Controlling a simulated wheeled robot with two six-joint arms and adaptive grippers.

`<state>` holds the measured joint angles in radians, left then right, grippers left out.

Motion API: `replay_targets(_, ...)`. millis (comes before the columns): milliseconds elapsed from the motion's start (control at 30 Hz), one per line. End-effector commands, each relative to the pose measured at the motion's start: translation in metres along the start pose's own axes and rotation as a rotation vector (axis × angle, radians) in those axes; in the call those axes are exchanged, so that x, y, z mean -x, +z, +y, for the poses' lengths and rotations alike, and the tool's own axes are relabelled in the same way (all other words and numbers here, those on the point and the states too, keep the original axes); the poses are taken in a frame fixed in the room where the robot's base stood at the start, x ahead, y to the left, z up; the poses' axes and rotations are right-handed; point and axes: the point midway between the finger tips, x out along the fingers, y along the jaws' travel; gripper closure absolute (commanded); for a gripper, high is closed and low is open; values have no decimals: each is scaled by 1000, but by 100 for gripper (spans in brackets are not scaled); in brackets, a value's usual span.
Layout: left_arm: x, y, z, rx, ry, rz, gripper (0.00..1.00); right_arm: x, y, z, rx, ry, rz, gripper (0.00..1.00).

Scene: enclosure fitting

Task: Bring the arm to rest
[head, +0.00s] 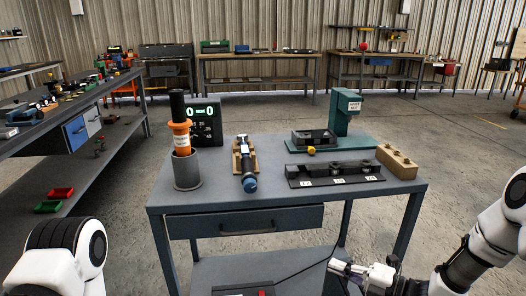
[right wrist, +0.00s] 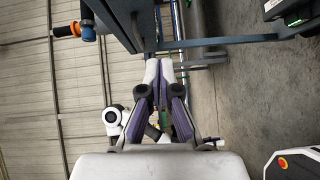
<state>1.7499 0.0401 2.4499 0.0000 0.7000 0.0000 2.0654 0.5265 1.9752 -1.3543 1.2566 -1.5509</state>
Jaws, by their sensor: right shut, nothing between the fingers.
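My right gripper (head: 338,266) is in front of the work table, below the height of its top, at the lower right of the head view. Its white fingers are shut and empty. In the right wrist view the gripper (right wrist: 159,64) points towards the table's edge with its fingertips together. It looks apart from the table, though the gap is hard to judge. Of my left arm only a white link shows at the lower left; the left gripper is out of view.
The table top (head: 275,220) holds an orange tool (head: 181,138) in a grey cup, a black-and-blue tool (head: 246,165) on a wooden stand, a green press (head: 340,115), a black tray (head: 334,174) and a wooden block (head: 397,162). A drawer (head: 245,222) is shut below.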

Motion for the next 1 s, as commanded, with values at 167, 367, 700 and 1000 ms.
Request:
replay_targets(167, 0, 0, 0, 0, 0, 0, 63, -12, -88, -122, -370, -344, -60, 100)
replay_targets(367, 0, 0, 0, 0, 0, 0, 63, 69, -167, -237, -1093, -783, -605, 100)
replay_targets(700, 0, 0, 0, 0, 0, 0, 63, 194, -210, -262, -1834, -611, -1732, 100)
replay_targets(1000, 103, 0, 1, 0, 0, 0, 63, 200, -214, -160, -1886, -559, -1770, 100)
